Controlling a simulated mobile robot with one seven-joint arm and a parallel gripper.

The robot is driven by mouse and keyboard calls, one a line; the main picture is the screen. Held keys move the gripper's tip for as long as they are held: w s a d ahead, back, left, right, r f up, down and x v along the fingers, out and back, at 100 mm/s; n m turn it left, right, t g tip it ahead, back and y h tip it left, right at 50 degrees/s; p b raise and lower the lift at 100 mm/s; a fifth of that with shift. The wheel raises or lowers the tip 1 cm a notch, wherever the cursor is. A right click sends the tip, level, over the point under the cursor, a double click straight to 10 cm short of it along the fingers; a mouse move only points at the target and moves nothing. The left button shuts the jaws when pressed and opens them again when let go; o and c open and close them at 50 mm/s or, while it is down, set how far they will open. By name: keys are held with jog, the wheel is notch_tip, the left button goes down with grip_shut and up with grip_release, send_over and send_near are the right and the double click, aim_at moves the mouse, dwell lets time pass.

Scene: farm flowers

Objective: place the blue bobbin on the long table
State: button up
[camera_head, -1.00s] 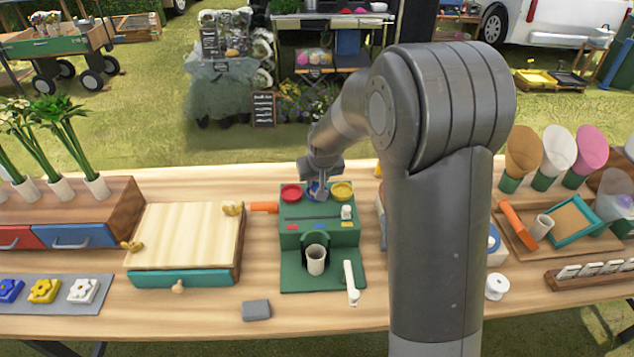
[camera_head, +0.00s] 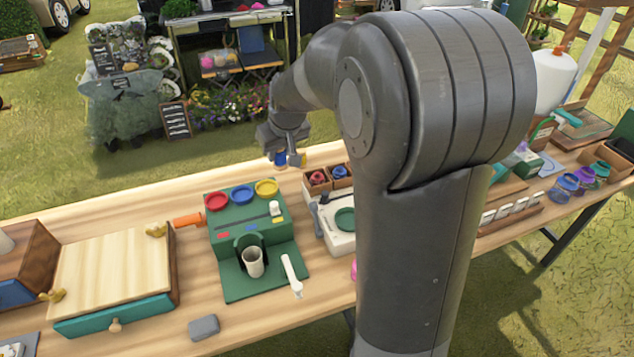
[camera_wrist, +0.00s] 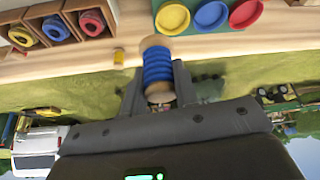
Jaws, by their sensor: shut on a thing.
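The blue bobbin (camera_wrist: 157,68), blue thread on a tan spool, is held between the two fingers of my gripper (camera_wrist: 158,85) in the wrist view. In the head view my gripper (camera_head: 287,157) hangs near the far edge of the long table (camera_head: 140,212), with a bit of the blue bobbin (camera_head: 279,158) showing below it. The bobbin appears clear of the tabletop. The green stand (camera_head: 245,232) has red, blue and yellow round dishes on top; the blue dish (camera_head: 242,194) looks empty.
Wooden compartments (camera_wrist: 58,22) hold coloured bobbins. A small yellow piece (camera_wrist: 118,57) stands near the far table edge. An orange handle (camera_head: 187,219) lies left of the green stand. The front table edge beside the grey block (camera_head: 204,327) has bare wood.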

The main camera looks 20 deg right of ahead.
jog(key=w+a+f, duration=0.4)
jog(key=w+a, duration=0.2)
jog(key=w, duration=0.3)
send_near(195, 191)
jog(key=shift+w+a, duration=0.1)
jog(key=shift+w, duration=0.9)
jog(key=shift+f, duration=2.05)
jog(key=shift+f, duration=0.1)
jog(key=o, duration=1)
jog(key=shift+c, duration=0.2)
jog(key=a+v, duration=0.1)
jog(key=v, duration=1.1)
jog(key=shift+d, duration=0.4)
